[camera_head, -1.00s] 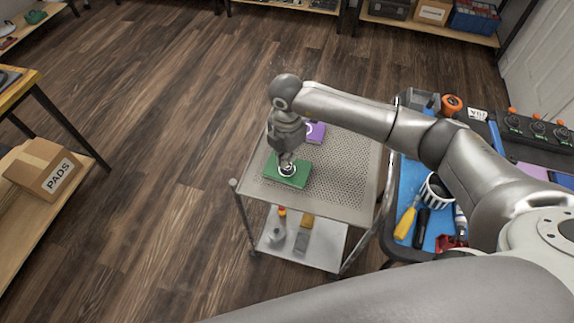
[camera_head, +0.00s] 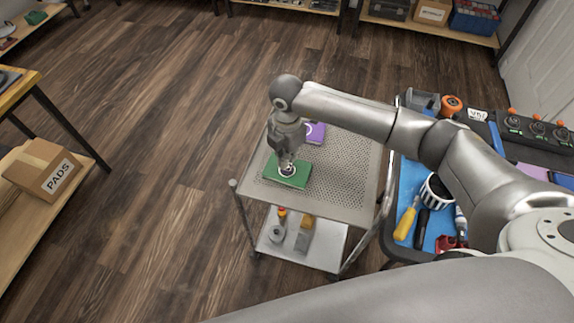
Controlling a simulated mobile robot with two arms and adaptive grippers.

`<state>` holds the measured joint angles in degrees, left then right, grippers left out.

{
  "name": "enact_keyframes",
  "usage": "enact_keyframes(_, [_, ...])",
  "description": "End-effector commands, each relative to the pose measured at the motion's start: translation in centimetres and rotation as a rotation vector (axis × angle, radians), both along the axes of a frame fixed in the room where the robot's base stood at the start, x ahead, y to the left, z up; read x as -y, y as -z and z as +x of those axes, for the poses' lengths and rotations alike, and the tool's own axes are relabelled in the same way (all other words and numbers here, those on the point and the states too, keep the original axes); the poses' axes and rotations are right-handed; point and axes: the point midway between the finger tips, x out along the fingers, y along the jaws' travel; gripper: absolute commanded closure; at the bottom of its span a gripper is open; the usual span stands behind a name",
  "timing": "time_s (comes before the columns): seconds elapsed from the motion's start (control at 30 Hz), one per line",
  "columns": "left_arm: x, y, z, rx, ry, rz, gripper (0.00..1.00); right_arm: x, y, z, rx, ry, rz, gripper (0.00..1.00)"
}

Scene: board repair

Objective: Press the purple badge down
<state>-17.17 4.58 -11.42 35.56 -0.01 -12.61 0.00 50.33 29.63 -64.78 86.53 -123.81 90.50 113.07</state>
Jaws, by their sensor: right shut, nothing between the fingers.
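The purple badge (camera_head: 316,132) lies on the perforated top of the metal cart (camera_head: 335,185), partly hidden behind my right wrist. A pale ring-shaped mark shows at its left edge. A green badge (camera_head: 289,178) lies in front of it on the same cart top. My right gripper (camera_head: 287,169) is shut and empty, pointing down at the round mark of the green badge. Its tips are at or just above the green badge; I cannot tell if they touch. My left gripper is not in view.
A blue tray (camera_head: 408,185) with screwdrivers and a tape roll (camera_head: 437,191) stands right of the cart. The cart's lower shelf (camera_head: 322,244) holds small items. A box marked PADS (camera_head: 42,168) sits at the left. The floor left of the cart is clear.

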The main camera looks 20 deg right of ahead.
Motion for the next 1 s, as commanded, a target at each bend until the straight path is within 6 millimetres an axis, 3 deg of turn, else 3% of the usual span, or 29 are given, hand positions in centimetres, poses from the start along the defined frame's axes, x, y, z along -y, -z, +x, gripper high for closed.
enact_keyframes(1.0, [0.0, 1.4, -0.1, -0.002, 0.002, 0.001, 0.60, 0.0, 1.9, 0.0, 0.000, 0.000, 0.000, 1.00])
